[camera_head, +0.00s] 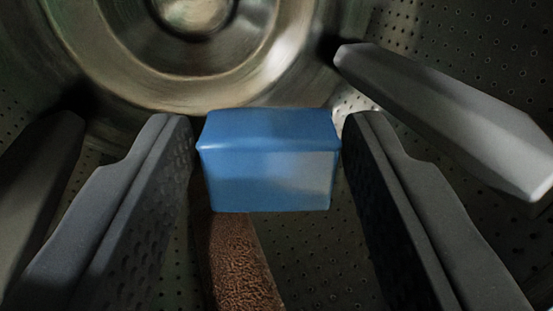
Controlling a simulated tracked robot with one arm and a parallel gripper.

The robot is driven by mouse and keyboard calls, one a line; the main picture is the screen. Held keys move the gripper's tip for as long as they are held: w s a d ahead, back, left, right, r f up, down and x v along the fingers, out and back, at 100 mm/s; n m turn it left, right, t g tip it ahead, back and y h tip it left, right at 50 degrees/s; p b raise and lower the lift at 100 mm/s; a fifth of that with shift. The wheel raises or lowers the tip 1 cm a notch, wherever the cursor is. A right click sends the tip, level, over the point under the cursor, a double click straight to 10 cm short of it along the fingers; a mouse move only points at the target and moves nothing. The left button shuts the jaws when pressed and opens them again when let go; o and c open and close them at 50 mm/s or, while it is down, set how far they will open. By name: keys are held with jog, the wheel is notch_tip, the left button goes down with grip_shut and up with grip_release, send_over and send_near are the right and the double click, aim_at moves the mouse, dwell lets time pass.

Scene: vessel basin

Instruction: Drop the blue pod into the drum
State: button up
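The blue pod (268,165) is a smooth block with rounded edges, in the middle of the view. My gripper (268,140) has its two dark grey fingers on either side of it. The pod fills the gap between the fingertips, and the fingers appear shut on it. The drum (440,65) surrounds this part of the view, with perforated metal walls and a shiny round metal centre (290,60) behind the pod. The pod hides part of the wall behind it.
A light grey bar (450,115) juts in from the right, and a darker bar (35,165) lies at the left edge. A rough brown strip (238,262) runs below the pod. Bare perforated wall shows at lower right of the pod.

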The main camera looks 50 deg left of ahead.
jog(key=shift+o, duration=1.2)
jog(key=p+v, duration=0.4)
jog(key=v, duration=0.9)
jog(key=shift+s+d+p, duration=0.2)
jog(key=shift+d+p, duration=0.1)
jog(key=shift+p, duration=0.05)
jog(key=shift+f, duration=0.1)
